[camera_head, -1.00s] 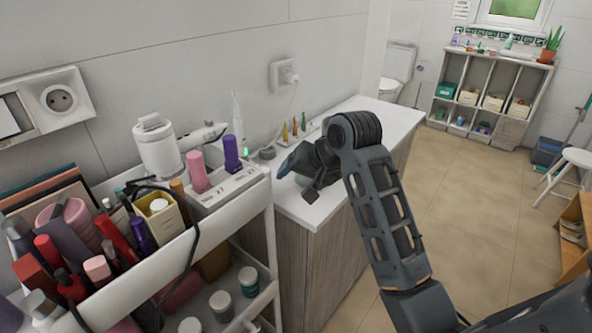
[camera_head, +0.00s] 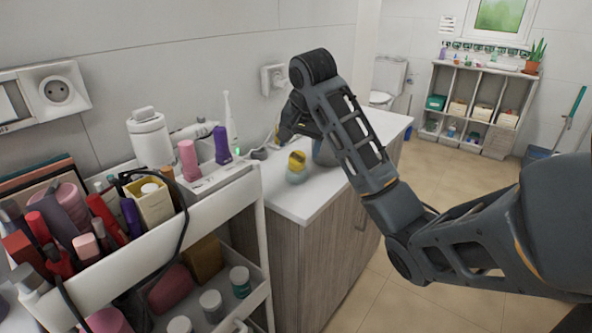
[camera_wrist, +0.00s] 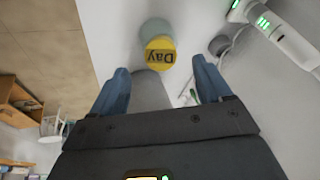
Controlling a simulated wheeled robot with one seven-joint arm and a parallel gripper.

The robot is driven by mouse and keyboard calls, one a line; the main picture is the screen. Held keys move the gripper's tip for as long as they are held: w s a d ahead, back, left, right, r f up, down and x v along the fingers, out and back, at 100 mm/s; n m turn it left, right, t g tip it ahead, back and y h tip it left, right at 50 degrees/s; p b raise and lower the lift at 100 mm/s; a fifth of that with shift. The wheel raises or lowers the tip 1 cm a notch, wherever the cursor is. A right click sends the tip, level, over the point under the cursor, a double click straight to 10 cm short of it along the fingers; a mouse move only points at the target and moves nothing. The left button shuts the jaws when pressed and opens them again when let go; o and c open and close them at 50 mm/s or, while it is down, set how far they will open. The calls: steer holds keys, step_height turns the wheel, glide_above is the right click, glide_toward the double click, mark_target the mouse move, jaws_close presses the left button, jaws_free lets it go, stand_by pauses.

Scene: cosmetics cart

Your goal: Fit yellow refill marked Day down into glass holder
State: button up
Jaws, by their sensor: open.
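The round yellow refill (camera_head: 297,158) is at the top of a pale glass holder (camera_head: 297,175) on the white counter. It looks slightly tilted, and I cannot tell how deep it sits. In the wrist view the refill (camera_wrist: 160,54) shows its face with "Day" upside down, and the pale green glass (camera_wrist: 155,27) shows behind its upper edge. My gripper (camera_wrist: 158,66) is open and empty, its blue fingers to either side below the refill and apart from it. In the head view my gripper (camera_head: 287,128) is above the counter, behind and above the refill.
A grey cylinder (camera_wrist: 150,92) stands close beside the refill, partly hidden by my arm in the head view. A toothbrush (camera_head: 230,120) stands on the wall side. The crowded cosmetics cart (camera_head: 215,210) is at left. The counter's front strip is clear.

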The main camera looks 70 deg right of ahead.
mark_target(298, 156)
steer(key=x, duration=0.2)
steer(key=b+x, duration=0.1)
steer(key=shift+w+d+f, duration=0.1)
steer(key=shift+d+f, duration=0.1)
steer(key=shift+d, duration=0.2)
steer(key=shift+w+d+f, duration=0.2)
steer(key=shift+f, duration=0.45)
steer(key=c, duration=1.3)
steer(key=shift+o, duration=0.2)
